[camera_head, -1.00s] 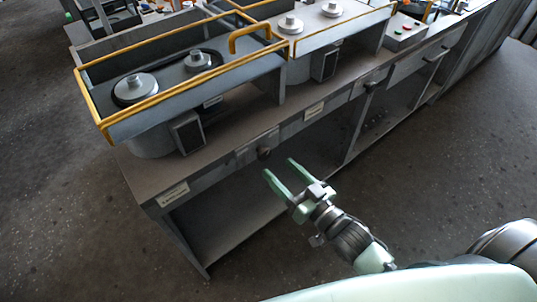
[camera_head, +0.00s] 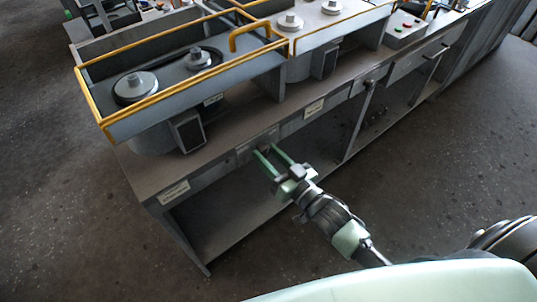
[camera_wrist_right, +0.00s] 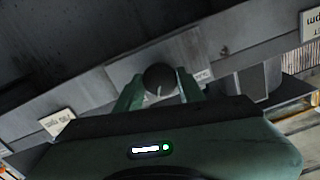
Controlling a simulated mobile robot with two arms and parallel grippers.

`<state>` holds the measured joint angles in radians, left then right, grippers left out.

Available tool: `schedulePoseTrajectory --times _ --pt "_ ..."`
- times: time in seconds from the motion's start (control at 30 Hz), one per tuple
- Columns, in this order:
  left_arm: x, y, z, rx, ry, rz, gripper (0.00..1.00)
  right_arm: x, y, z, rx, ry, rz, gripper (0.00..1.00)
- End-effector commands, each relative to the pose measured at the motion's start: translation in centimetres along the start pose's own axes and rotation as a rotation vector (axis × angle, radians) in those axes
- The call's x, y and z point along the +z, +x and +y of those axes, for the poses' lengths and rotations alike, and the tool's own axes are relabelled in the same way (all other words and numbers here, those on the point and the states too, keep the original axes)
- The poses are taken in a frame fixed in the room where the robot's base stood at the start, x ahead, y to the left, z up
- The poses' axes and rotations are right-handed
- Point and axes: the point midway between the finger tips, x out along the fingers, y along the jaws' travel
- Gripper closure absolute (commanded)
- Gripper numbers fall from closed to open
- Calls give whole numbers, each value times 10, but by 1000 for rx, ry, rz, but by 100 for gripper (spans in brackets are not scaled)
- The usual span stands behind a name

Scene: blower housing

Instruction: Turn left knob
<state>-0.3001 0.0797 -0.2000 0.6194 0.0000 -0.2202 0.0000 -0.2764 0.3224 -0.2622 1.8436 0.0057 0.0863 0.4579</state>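The left knob is a dark round knob (camera_wrist_right: 160,78) on the front panel below the bench top. A second dark knob (camera_head: 369,85) is farther right along the same front. My left gripper is not in view.
The bench (camera_head: 145,177) carries blower housings with yellow rails (camera_head: 100,118) above the knob. A white label (camera_head: 174,192) is on the front at left. An open shelf space lies under the panel. A control box with buttons (camera_head: 404,32) stands farther right.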

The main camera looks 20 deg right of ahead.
Motion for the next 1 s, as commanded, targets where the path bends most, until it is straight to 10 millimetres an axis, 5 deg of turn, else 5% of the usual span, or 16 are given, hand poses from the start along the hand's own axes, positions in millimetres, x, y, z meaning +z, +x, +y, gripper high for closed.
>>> schedulePoseTrajectory --times 0.4,0.73,0.77,0.83,1.0 --pt "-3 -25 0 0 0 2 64 -1 0 0 1 -425 -2 100" --pt "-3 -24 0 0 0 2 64 0 0 0 -1 -468 0 100" --pt "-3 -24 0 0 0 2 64 0 0 0 -1 -468 0 59" --pt "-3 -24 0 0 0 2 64 0 0 0 -1 -467 0 40" --pt "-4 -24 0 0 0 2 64 0 0 0 0 -466 0 40"
